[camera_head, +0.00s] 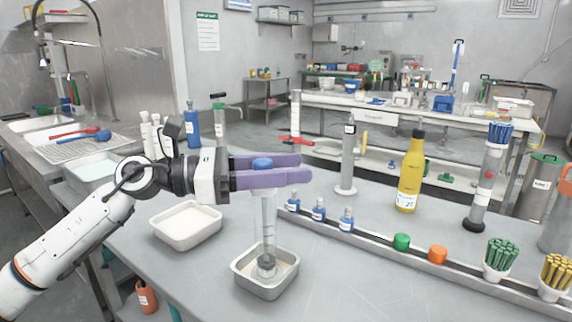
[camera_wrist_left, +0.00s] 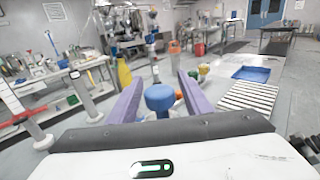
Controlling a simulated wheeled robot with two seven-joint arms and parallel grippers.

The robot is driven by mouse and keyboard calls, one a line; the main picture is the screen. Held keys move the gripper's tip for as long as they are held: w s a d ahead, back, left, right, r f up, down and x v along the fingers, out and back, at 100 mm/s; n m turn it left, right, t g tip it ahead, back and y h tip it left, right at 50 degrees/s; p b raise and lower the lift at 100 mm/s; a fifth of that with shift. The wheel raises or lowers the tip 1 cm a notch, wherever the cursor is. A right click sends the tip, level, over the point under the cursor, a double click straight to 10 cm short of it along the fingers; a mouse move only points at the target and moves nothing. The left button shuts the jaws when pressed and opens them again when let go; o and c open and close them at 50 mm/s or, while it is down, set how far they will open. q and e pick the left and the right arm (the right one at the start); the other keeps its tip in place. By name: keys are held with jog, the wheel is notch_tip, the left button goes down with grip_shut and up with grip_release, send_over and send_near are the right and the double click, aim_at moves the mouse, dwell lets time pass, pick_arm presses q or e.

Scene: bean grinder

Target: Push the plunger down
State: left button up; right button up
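The plunger's blue top (camera_head: 262,163) sits at the upper end of a clear, upright tube (camera_head: 268,215). The tube stands in a metal tray (camera_head: 265,284) on the grey table. My left gripper (camera_head: 306,168) has its purple fingers at the height of the blue top, one on each side. In the left wrist view the blue top (camera_wrist_left: 160,98) lies between the two spread fingers (camera_wrist_left: 160,88), with gaps on both sides. My right gripper is in neither view.
A second metal tray (camera_head: 186,228) stands left of the tube. A yellow bottle (camera_head: 410,175), a grey cylinder (camera_head: 347,160) and a rail with small blue bottles (camera_head: 318,212) stand to the right. Cups of coloured sticks (camera_head: 498,258) are at the far right.

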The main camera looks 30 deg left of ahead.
pick_arm(q)
jog(key=shift+r, duration=0.15)
jog(key=b+v, duration=0.2)
jog(key=v, duration=0.8)
jog(key=shift+s+b, duration=0.15)
jog(key=shift+b, duration=0.2)
jog(key=shift+a, duration=0.15)
